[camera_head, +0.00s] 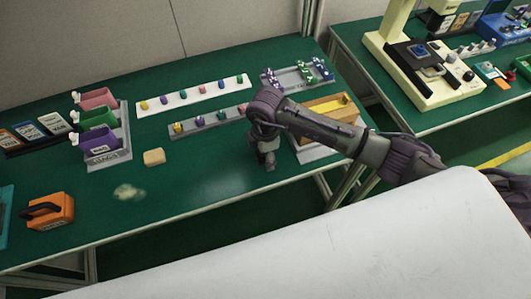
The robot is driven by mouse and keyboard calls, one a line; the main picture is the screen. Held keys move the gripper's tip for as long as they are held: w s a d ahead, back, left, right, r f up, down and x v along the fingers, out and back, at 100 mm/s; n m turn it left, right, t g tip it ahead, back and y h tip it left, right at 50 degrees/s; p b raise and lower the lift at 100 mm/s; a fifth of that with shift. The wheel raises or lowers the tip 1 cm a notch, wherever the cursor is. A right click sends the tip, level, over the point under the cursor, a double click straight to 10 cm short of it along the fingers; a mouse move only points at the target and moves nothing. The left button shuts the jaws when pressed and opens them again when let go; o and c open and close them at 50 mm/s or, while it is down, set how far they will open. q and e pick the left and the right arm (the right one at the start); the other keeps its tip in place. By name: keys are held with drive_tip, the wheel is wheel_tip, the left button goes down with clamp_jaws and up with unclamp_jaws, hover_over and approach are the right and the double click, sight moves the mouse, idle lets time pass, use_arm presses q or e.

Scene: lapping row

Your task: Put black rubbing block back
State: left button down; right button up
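No block that I can clearly make out as a black rubbing block shows. An orange block with a black handle (48,212) stands at the left front of the green table. A small tan block (154,156) lies on the table right of the coloured bins. My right gripper (267,164) points down over the table, left of the yellow wooden tray (335,108). Its fingers are small and dark, and I cannot tell whether they are open or hold anything. My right arm hides part of the tray. My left gripper is not in view.
Pink, green and purple bins (97,118) stand at the left. A white strip (193,95) and a grey strip (210,120) carry coloured knobs. A grey rack (298,75) stands at the back right. A pale smear (129,192) marks the table (195,205); its front middle is clear.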

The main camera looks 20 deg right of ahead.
drive_tip(key=shift+r, duration=0.65)
wheel_tip(320, 180, up, 11)
drive_tip(key=b, duration=0.1)
drive_tip(key=shift+a, duration=0.1)
